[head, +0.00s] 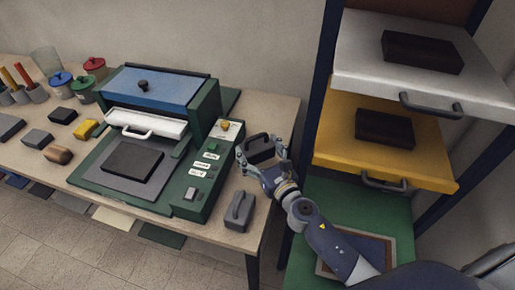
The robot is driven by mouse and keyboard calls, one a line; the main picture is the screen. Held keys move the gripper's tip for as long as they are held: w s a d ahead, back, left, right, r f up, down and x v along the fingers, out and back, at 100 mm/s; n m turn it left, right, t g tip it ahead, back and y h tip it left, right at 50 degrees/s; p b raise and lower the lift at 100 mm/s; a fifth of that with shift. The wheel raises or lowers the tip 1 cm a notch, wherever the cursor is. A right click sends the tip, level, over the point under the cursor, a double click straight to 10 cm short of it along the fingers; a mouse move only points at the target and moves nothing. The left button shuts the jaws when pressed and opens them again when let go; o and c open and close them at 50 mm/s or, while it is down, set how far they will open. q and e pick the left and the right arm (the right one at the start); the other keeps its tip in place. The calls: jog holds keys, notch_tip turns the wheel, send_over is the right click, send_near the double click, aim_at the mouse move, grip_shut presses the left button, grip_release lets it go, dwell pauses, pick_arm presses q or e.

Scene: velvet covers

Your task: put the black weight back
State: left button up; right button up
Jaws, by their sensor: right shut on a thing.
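The black weight (259,143) is at the right end of the table, beside the green press. My right gripper (263,160) reaches in from the lower right and is shut on it, with a finger on each side. The fingers hide part of the weight, and I cannot tell whether it touches the tabletop. A grey weight with a handle (240,212) stands nearer the table's front right corner, apart from the gripper. My left gripper is not in view.
The green press (208,112) holds a black block (132,166) on its plate. A rack on the right has a white tray (356,57) and a yellow tray (330,150), each bearing a dark block. Several small blocks (58,155), jars and tools fill the table's left.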

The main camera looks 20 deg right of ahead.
aim_at(258, 159)
jog(key=shift+f+b, duration=0.85)
jog(key=shift+b, duration=0.05)
notch_tip(258, 159, down, 3)
jog(key=b, duration=0.3)
jog(key=shift+f+b, duration=0.55)
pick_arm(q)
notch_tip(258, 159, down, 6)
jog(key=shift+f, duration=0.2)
pick_arm(e)
jog(key=shift+w+f, duration=0.1)
pick_arm(q)
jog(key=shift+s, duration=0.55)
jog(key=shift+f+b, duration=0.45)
jog(key=shift+b, duration=0.05)
pick_arm(e)
jog(key=shift+f, duration=0.4)
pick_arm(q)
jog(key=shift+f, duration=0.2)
pick_arm(e)
jog(key=shift+s+f, duration=0.2)
jog(key=shift+f, duration=0.1)
